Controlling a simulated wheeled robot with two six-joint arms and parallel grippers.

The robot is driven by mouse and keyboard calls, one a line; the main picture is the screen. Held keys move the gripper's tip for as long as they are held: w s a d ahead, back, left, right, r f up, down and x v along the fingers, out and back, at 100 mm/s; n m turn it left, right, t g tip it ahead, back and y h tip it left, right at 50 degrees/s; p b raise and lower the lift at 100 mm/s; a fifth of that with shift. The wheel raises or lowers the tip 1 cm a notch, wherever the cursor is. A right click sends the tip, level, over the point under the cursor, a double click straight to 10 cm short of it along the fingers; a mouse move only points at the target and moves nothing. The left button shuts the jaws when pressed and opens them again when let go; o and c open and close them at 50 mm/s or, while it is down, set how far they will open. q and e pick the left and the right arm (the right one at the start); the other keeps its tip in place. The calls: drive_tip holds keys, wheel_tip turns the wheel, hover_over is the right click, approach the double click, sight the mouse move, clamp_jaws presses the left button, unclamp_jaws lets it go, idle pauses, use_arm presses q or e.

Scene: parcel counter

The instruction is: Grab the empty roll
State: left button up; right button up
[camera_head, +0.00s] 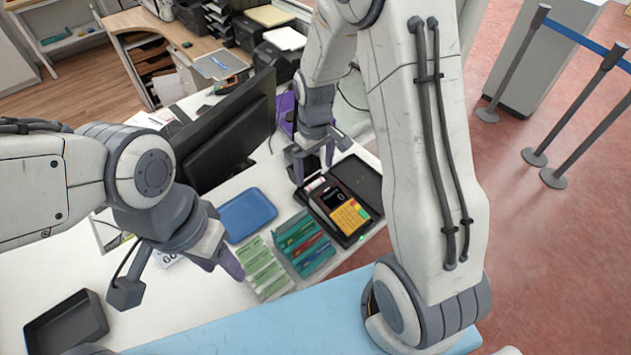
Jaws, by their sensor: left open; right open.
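A black payment terminal (348,211) with yellow, orange and red keys sits in an open dark case on the white counter. At its back end, a small pale and reddish piece (316,185) shows below my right gripper; I cannot tell whether it is the empty roll. My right gripper (314,168) points down over that end of the terminal, its fingers apart. It seems to hold nothing, though part of the space between its fingers is hard to make out. My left gripper (180,278) is open and empty over the counter at left.
A blue tray (247,214), green slips (264,268) and a teal sorter (303,244) lie between the grippers. A black monitor (226,130) stands behind. A black tray (66,322) is at front left. A light blue surface (260,327) runs along the front.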

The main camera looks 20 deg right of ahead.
sight(316, 184)
drive_tip(key=f+p, duration=0.1)
drive_tip(key=f, duration=0.1)
drive_tip(key=f+p, duration=0.1)
drive_tip(key=f, duration=0.2)
drive_tip(key=shift+w+d, duration=0.15)
drive_tip(key=shift+d, duration=0.05)
drive_tip(key=shift+f, duration=0.4)
drive_tip(key=c, duration=1.3)
